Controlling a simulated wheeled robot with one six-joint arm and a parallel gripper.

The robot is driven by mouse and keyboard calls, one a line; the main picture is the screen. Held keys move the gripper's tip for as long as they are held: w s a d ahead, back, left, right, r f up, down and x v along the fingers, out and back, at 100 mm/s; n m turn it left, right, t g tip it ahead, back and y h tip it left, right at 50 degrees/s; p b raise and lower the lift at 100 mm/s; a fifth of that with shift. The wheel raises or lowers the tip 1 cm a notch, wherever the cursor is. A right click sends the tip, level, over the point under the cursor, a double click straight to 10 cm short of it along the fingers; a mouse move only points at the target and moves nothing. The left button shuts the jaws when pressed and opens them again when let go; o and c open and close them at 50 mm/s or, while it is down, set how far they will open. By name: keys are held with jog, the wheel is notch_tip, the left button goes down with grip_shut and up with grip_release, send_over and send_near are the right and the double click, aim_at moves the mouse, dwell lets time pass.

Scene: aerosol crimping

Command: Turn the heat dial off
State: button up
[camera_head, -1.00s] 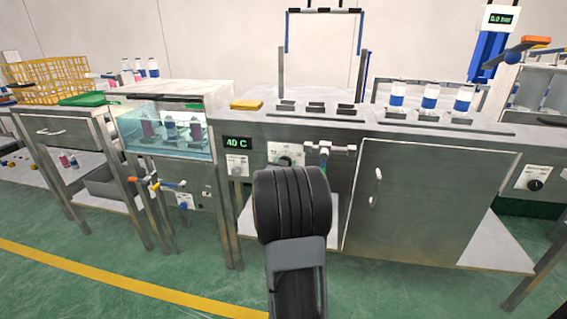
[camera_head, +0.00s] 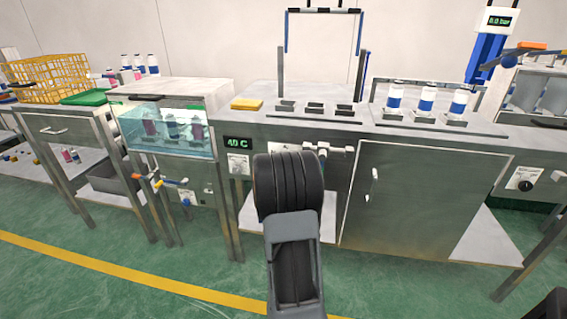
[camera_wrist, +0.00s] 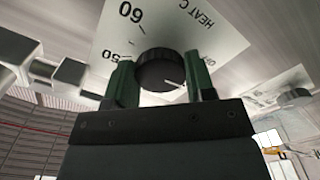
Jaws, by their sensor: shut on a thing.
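The heat dial is a round black knob (camera_wrist: 160,74) on a white plate (camera_wrist: 88,62) marked 50, 60 and HEAT in the wrist view. A pale pointer line on the knob points to the right, near the start of lettering that looks like OFF. My gripper (camera_wrist: 160,82) has one green finger on each side of the knob and is shut on it. In the head view my arm hides the knob and the gripper. The display (camera_head: 238,142) on the bench front seems to read 40 C.
A pipe fitting (camera_head: 328,148) sticks out just right of my arm. A cabinet door with a handle (camera_head: 374,187) is further right. The water bath (camera_head: 170,135) and its taps (camera_head: 160,182) stand to the left. Green floor is open in front.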

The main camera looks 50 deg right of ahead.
jog(key=n+p, duration=0.1)
jog(key=n, duration=0.3)
jog(key=shift+s+d+r+n+p, duration=0.1)
jog(key=shift+s+d+n+p, duration=0.05)
jog(key=shift+n+p, duration=0.2)
dwell(0.3)
jog(key=o, duration=0.6)
jog(key=shift+s+d, duration=0.1)
jog(key=o, duration=0.3)
jog(key=shift+w+a, duration=0.2)
jog(key=p+v, duration=0.2)
jog(key=v, duration=1.1)
jog(key=shift+s+a, duration=0.2)
jog(key=shift+a, duration=0.15)
